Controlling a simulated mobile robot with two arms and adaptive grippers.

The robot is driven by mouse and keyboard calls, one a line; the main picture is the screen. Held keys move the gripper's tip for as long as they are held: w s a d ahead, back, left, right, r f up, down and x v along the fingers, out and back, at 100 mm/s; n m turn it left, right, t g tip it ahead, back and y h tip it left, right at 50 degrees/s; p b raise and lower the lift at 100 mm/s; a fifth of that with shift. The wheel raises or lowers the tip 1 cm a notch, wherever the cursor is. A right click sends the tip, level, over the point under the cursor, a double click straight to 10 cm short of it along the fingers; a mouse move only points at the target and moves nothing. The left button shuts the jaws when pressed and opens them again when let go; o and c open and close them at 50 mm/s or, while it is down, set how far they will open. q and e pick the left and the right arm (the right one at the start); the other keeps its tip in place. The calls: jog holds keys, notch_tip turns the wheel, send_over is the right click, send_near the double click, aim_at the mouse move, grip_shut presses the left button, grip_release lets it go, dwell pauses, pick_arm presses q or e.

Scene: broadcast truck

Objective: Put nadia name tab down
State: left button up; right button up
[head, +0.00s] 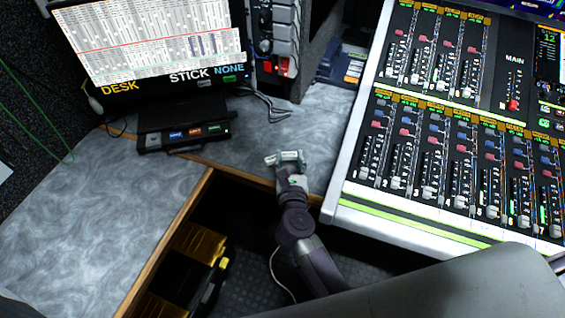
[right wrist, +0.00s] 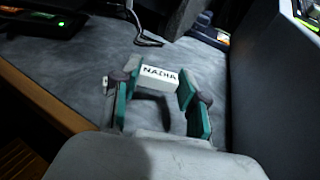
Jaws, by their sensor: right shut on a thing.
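The Nadia name tab (right wrist: 158,78) is a small white block with "NADIA" in dark letters. My right gripper (right wrist: 158,92) is shut on it, with a green-padded finger at each end of the tab. In the head view the right gripper (head: 287,160) and the tab are small, over the front part of the grey desk between the monitor and the mixing console. A dark shadow shows on the desk under the gripper in the wrist view; I cannot tell whether the tab touches the surface. My left gripper is not in view.
The grey desk (head: 240,140) is clear around the gripper. A black box with small lit labels (head: 185,134) lies left, below the monitor (head: 150,45). The mixing console (head: 345,190) borders the right. The wooden desk edge (head: 165,240) drops to a yellow-black case (head: 180,270).

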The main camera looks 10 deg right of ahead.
aim_at(290, 168)
notch_tip(290, 168, down, 4)
jog(key=shift+w+r+b, duration=0.1)
jog(key=shift+r+b, duration=0.1)
jog(key=shift+b, duration=0.55)
jog(key=shift+f, duration=0.35)
jog(key=o, duration=0.9)
jog(key=shift+c, duration=0.2)
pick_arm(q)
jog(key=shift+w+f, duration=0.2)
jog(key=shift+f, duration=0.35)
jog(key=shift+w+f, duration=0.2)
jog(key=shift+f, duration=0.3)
pick_arm(e)
jog(key=shift+r, duration=0.2)
jog(key=v, duration=1.2)
